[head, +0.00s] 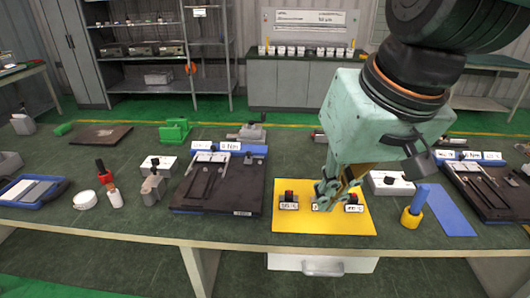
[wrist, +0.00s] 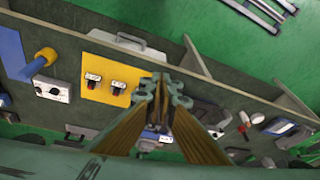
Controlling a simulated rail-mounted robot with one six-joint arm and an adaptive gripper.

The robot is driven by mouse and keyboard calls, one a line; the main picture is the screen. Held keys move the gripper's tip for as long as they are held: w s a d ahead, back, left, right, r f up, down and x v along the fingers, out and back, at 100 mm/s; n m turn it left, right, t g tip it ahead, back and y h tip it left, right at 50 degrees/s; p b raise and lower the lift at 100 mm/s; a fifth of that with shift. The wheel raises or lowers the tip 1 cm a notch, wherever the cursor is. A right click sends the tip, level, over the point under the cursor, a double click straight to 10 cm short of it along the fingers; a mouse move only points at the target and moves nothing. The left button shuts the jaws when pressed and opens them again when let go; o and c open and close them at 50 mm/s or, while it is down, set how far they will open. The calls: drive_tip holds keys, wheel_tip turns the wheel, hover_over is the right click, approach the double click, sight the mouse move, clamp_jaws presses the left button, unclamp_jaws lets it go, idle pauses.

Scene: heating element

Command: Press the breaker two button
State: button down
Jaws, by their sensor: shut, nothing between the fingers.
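A yellow board (head: 290,222) lies near the front edge of the bench and carries three small breaker buttons with white labels. The left breaker (head: 288,201) has a red button, and the right breaker (head: 354,204) also shows red. The middle breaker (head: 317,206) is mostly hidden behind my gripper (head: 326,192). The labels are too small to read surely. My gripper is shut and empty, with its fingertips over the middle of the board; contact cannot be told. In the wrist view, two breakers (wrist: 92,81) show beside my gripper (wrist: 163,92), and the third is hidden by the fingers.
A dark panel with rails (head: 222,190) lies left of the board. A white box with a black knob (head: 390,184), a yellow and blue cylinder (head: 413,207) and a blue strip (head: 446,210) stand to the right. The board's front part is clear.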

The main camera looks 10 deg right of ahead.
drive_tip(key=w+a+r+p, duration=0.1)
drive_tip(key=w+a+p, duration=0.1)
drive_tip(key=w+p, duration=1)
drive_tip(key=w+f+m+p, duration=0.1)
drive_tip(key=w+f+p, duration=0.15)
drive_tip(key=w, duration=0.45)
drive_tip(key=w+f+m+p, duration=0.1)
drive_tip(key=w+f+p, duration=0.1)
drive_tip(key=w+p, duration=0.35)
drive_tip(key=w+d+f+h+p, duration=0.1)
drive_tip(key=w+d+f+p, duration=0.4)
drive_tip(key=w+f+p, duration=0.1)
drive_tip(key=shift+f+m+g+h+p, duration=0.3)
drive_tip(key=shift+f+m+p, duration=0.15)
drive_tip(key=shift+f, duration=0.95)
drive_tip(key=shift+w+f, duration=0.1)
drive_tip(key=b, duration=0.4)
hover_over(289, 191)
drive_tip(key=shift+s+f, duration=0.2)
drive_tip(key=shift+f, duration=2.2)
drive_tip(key=shift+s+f, duration=0.15)
drive_tip(key=shift+f, duration=4.15)
